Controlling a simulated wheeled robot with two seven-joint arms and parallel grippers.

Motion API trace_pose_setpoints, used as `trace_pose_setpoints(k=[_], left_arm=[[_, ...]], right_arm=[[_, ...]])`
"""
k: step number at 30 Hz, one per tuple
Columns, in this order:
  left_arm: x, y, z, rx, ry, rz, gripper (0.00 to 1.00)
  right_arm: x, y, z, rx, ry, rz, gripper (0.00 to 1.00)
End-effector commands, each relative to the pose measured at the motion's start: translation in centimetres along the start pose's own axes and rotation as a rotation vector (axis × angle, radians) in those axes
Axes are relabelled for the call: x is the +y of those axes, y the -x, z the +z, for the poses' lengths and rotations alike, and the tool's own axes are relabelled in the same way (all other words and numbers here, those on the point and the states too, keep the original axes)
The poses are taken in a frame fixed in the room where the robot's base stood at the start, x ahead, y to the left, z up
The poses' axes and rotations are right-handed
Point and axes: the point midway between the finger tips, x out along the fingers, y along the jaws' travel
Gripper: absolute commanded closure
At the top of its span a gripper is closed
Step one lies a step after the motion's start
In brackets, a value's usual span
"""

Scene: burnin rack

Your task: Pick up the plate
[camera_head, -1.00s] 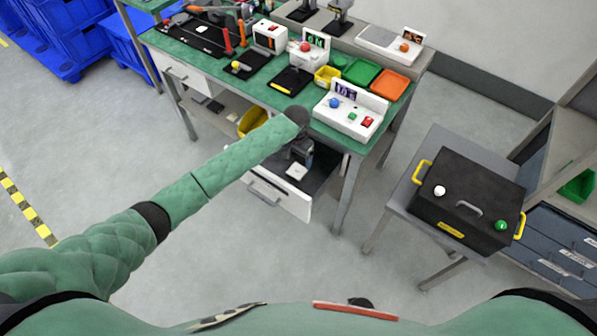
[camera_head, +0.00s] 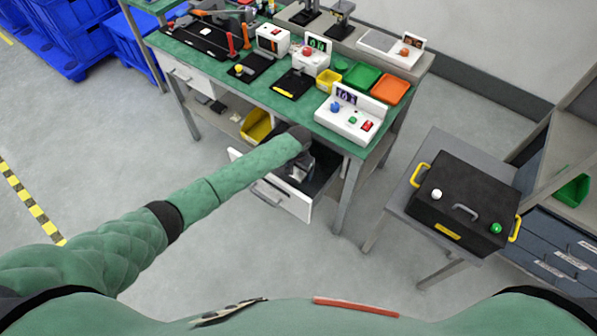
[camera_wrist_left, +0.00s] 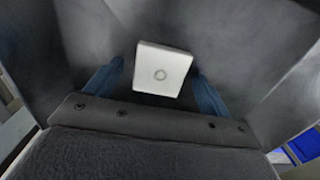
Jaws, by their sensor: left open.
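My left gripper (camera_wrist_left: 158,75) is open, with one blue-grey finger to each side of the plate in that view. I cannot tell how far above the plate the fingers are. In the head view my left gripper (camera_head: 300,165) is over the drawer, and my forearm and wrist hide much of it; the plate is hidden there. My right gripper is not in view.
The green workbench (camera_head: 200,64) above the drawer carries several devices, including a white box with buttons (camera_head: 345,122). A yellow bin (camera_head: 256,126) sits on the shelf below. A black case (camera_head: 462,205) stands on a table at right.

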Motion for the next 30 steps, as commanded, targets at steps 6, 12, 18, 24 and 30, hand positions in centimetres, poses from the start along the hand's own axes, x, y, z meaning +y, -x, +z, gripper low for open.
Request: trace_pose_setpoints(k=[6, 12, 18, 24, 30], left_arm=[[0.0, -0.3, 0.0, 0.001, 0.0, 0.0, 0.18], [0.0, -0.3, 0.0, 0.001, 0.0, 0.0, 0.44], [0.0, -0.3, 0.0, 0.001, 0.0, 0.0, 0.7], [0.0, -0.2, 0.0, 0.001, 0.0, 0.0, 0.7], [0.0, 1.7, -0.1, 0.004, -0.001, 0.0, 0.7]], right_arm=[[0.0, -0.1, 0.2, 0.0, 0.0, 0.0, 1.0], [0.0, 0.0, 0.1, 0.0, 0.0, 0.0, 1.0], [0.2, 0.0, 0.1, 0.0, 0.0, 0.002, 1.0], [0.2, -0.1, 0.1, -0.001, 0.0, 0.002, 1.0], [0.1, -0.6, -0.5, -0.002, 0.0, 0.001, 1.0]])
